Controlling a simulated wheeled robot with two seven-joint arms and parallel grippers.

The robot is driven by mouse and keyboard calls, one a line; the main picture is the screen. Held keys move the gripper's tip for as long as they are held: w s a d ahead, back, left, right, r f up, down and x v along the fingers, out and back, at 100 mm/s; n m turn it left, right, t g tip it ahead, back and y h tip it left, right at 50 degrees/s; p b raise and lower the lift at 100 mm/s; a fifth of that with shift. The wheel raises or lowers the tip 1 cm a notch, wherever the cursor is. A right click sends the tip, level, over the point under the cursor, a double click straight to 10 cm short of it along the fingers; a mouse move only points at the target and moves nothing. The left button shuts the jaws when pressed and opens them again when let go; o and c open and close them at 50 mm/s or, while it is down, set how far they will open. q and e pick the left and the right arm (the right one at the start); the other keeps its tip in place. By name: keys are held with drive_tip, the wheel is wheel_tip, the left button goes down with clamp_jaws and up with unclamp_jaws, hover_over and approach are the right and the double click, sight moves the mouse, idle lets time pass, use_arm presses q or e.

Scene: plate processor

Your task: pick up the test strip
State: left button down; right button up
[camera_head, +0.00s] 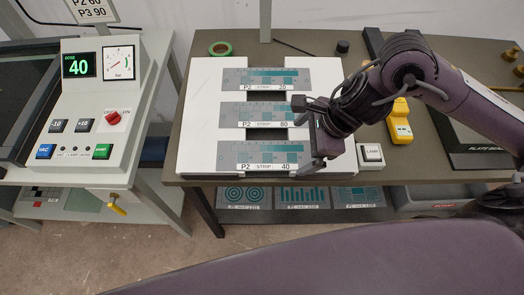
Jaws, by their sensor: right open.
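Three grey-teal test strips lie on a white board (200,120) on the brown table. The far strip (265,79) is labelled P2 STRIP 20. The middle strip (252,115) is labelled P2 STRIP 80, and its right end is partly hidden by my gripper. The near strip (262,156) is labelled P2 STRIP 40. My right gripper (314,163) is open and points down at the right end of the near strip. I cannot tell whether it touches the strip. My left gripper is not in view.
A control panel (95,110) with a green 40 display and a gauge stands at left. A LAMP switch box (371,154), a yellow device (400,122) and green tape (220,49) are on the table. Printed plates (300,196) lie on a lower shelf.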

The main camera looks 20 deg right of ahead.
sight(283, 155)
drive_tip(key=x, duration=0.3)
drive_tip(key=p+x, duration=0.1)
drive_tip(key=x, duration=0.1)
drive_tip(key=shift+w+a+f+p, duration=0.2)
drive_tip(key=shift+w+a+p, duration=0.1)
drive_tip(key=shift+a, duration=0.05)
drive_tip(key=shift+w+a+f, duration=0.1)
drive_tip(key=shift+w+f, duration=0.05)
drive_tip(key=shift+f, duration=0.2)
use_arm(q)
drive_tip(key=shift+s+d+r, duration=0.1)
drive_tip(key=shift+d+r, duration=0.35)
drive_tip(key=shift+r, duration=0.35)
use_arm(e)
drive_tip(key=c, duration=1.1)
drive_tip(key=shift+o, duration=0.2)
drive_tip(key=shift+r, duration=0.1)
